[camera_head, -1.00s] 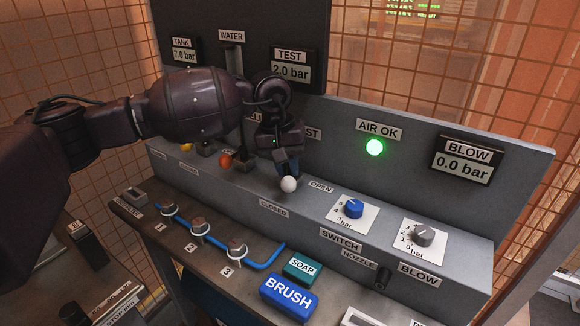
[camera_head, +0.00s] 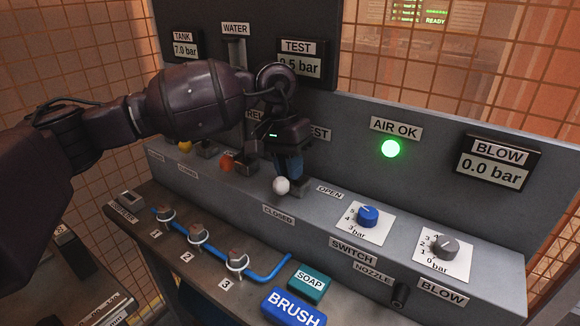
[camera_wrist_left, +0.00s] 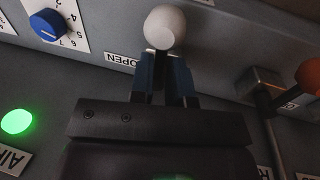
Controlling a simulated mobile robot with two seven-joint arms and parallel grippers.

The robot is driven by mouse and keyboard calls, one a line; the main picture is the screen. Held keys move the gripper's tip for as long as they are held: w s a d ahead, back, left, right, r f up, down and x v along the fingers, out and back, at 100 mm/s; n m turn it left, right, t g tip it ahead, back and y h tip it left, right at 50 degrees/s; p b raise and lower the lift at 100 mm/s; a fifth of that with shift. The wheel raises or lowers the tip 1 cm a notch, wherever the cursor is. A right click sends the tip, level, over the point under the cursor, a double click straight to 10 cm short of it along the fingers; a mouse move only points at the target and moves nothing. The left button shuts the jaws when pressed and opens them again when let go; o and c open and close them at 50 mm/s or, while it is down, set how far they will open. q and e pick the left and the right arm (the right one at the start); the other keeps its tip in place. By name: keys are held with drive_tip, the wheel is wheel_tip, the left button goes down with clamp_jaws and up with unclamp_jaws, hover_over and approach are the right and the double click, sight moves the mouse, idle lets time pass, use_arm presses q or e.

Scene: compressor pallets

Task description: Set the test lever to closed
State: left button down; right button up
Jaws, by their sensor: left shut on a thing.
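The test lever's white ball knob (camera_head: 281,186) stands out from the grey console, between the OPEN label (camera_head: 329,192) and the CLOSED label (camera_head: 277,214), nearer CLOSED. My left gripper (camera_head: 290,172) is shut on the lever just behind the knob, and its fingers hide most of the shaft. In the left wrist view the white knob (camera_wrist_left: 165,27) shows just beyond the two blue fingers (camera_wrist_left: 163,78). My right gripper is not in view.
An orange-red knob (camera_head: 227,162) and a yellow knob (camera_head: 185,147) sit left of the lever. A blue dial (camera_head: 368,215) and a grey dial (camera_head: 444,246) are to its right. The AIR OK lamp (camera_head: 391,148) glows green. A blue BRUSH block (camera_head: 293,307) lies in front.

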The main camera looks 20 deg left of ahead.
use_arm(q)
drive_tip(key=shift+w+r, duration=0.1)
drive_tip(key=shift+w, duration=0.05)
drive_tip(key=c, duration=1.2)
unclamp_jaws()
drive_tip(key=r, duration=0.3)
drive_tip(key=a+r, duration=0.1)
drive_tip(key=r, duration=0.3)
drive_tip(key=a+r+p, duration=0.1)
drive_tip(key=r, duration=0.2)
drive_tip(key=shift+w+a+r, duration=0.1)
drive_tip(key=shift+w+r, duration=0.1)
drive_tip(key=shift+r, duration=0.05)
drive_tip(key=shift+f, duration=0.1)
